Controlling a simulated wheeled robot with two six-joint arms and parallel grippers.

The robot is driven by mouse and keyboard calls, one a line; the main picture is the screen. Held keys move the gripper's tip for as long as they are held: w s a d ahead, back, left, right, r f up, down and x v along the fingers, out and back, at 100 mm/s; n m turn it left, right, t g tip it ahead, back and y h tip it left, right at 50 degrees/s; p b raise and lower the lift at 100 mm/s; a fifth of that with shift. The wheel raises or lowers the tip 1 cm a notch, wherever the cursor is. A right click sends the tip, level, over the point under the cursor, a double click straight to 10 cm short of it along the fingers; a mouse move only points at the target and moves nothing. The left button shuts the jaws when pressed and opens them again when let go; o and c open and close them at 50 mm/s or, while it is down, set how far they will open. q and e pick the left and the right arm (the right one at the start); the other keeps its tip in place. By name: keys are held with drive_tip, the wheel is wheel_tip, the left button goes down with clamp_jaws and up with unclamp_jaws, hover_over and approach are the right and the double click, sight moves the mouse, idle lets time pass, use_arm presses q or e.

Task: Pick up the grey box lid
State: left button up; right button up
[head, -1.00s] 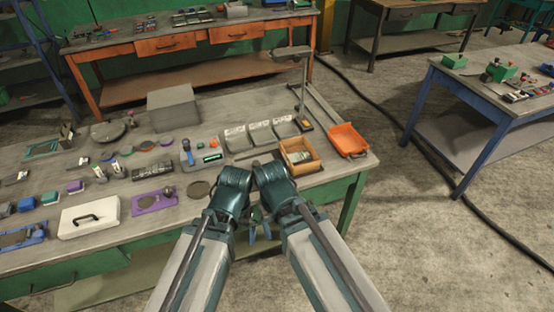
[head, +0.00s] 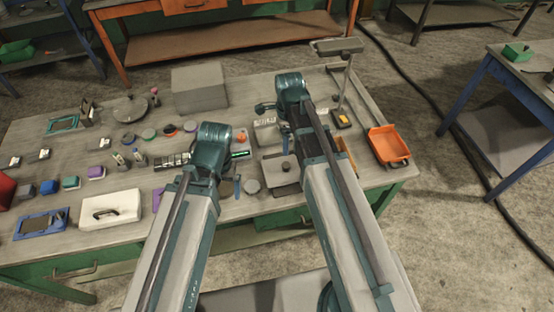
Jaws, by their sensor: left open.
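A grey square lid with a small dark knob (head: 279,178) lies near the front edge of the bench, partly covered by my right arm. My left gripper (head: 236,188) hangs under its wrist, to the left of the lid and apart from it. It is open, with one blue finger showing and nothing seen between the fingers. My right gripper (head: 286,145) is mostly hidden behind its own arm, above the far side of the lid. Only a bit of blue finger shows, so its opening cannot be told.
A grey round disc (head: 252,187) lies between my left gripper and the lid. A white case with a black handle (head: 110,211) is at the front left. An orange tray (head: 389,146) is at the right edge. A lamp (head: 338,46) and a large grey block (head: 199,88) stand behind.

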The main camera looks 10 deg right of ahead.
drive_tip(key=b, duration=0.9)
hover_over(286, 165)
wheel_tip(286, 165, down, 9)
drive_tip(key=shift+s+a+r, duration=0.1)
drive_tip(key=shift+r, duration=0.1)
use_arm(q)
wheel_tip(286, 165, down, 9)
drive_tip(key=shift+r, duration=0.2)
wheel_tip(286, 165, down, 5)
drive_tip(key=b, duration=0.5)
drive_tip(key=shift+f, duration=0.15)
use_arm(e)
drive_tip(key=f, duration=0.5)
drive_tip(key=shift+w+f, duration=0.15)
drive_tip(key=shift+w, duration=0.05)
clamp_jaws()
